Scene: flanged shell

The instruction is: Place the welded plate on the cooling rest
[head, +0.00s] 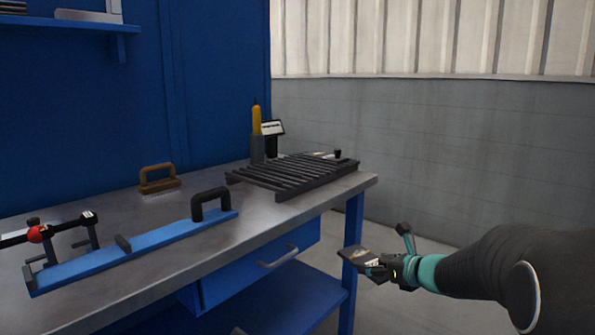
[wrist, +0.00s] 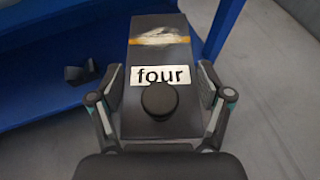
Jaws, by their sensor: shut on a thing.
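The welded plate (wrist: 158,70) is dark, with a white label reading "four", a round black knob and a pale, orange-edged weld mark near its far end. My gripper (wrist: 160,106) is shut on it, one finger at each side. In the head view my gripper (head: 377,264) holds the plate (head: 358,256) out in front of the bench, right of its front leg and below the top. The cooling rest (head: 296,173), a dark slatted rack, lies on the right end of the bench top, above and left of my gripper. Nothing lies on its slats.
The steel bench top (head: 180,232) carries a blue fixture (head: 140,250) with a black handle, a brown handled block (head: 158,179) and a yellow-tipped tool (head: 256,125) behind the rack. A blue drawer (head: 260,262) and lower shelf (head: 290,304) sit beneath. Open floor lies right of the bench.

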